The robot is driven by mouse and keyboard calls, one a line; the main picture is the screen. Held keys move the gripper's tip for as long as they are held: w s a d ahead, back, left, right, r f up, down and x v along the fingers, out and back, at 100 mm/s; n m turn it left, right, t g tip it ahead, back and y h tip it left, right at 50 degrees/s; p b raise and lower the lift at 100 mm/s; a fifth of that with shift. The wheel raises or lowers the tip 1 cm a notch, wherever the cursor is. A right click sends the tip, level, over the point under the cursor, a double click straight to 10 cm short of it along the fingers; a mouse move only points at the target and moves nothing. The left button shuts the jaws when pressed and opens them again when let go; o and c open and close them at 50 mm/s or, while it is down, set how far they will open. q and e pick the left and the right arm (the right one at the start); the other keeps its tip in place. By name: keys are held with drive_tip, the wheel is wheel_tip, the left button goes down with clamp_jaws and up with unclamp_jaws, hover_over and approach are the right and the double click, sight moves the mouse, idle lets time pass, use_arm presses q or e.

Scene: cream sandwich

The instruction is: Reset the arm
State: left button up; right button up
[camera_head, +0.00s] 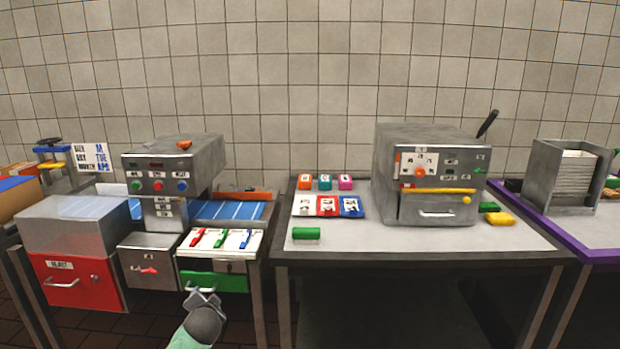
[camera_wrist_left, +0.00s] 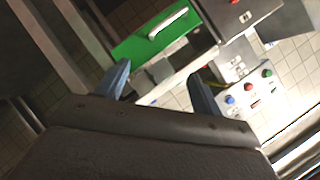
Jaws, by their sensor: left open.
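My left gripper (camera_head: 202,301) is low in the front of the head view, in front of the green drawer (camera_head: 213,281) of the left machine. Its jaws are open and nothing shows between them. In the left wrist view its two fingers (camera_wrist_left: 160,85) are spread apart, with the green drawer and its white handle (camera_wrist_left: 168,23) beyond them. The gripper appears apart from the drawer. My right gripper is in neither view.
The left machine (camera_head: 172,160) has a red bin (camera_head: 80,284) and a panel of coloured levers (camera_head: 220,241). The grey table (camera_head: 400,245) holds a metal oven-like machine (camera_head: 428,175), cards, small blocks and a green block (camera_head: 306,233). A metal holder (camera_head: 562,178) stands at right.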

use_arm(q)
drive_tip(key=s+d+f+n+g+h+p, duration=0.15)
drive_tip(key=s+d, duration=0.25)
drive_tip(key=s, duration=0.6)
drive_tip(key=s+d+f+n+g+h, duration=0.1)
drive_tip(key=s+d+f+g+h, duration=0.3)
drive_tip(key=s, duration=0.7)
drive_tip(key=s+d+f+n+g+y, duration=0.1)
drive_tip(key=s+d, duration=0.4)
drive_tip(key=s, duration=0.5)
drive_tip(key=s+d+f+g, duration=0.1)
drive_tip(key=s+f, duration=0.1)
drive_tip(key=s, duration=0.4)
drive_tip(key=s+d+f+g+p, duration=0.1)
drive_tip(key=s+f, duration=0.2)
drive_tip(key=s, duration=0.4)
drive_tip(key=s+d+f+n+g+h, duration=0.1)
drive_tip(key=s+f+g, duration=0.1)
drive_tip(key=s, duration=0.4)
drive_tip(key=shift+s+f, duration=0.25)
drive_tip(key=shift+s, duration=0.15)
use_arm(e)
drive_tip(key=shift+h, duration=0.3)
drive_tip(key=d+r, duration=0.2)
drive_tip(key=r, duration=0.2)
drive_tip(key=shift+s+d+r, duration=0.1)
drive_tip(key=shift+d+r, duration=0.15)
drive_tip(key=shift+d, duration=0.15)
use_arm(q)
drive_tip(key=shift+p, duration=0.3)
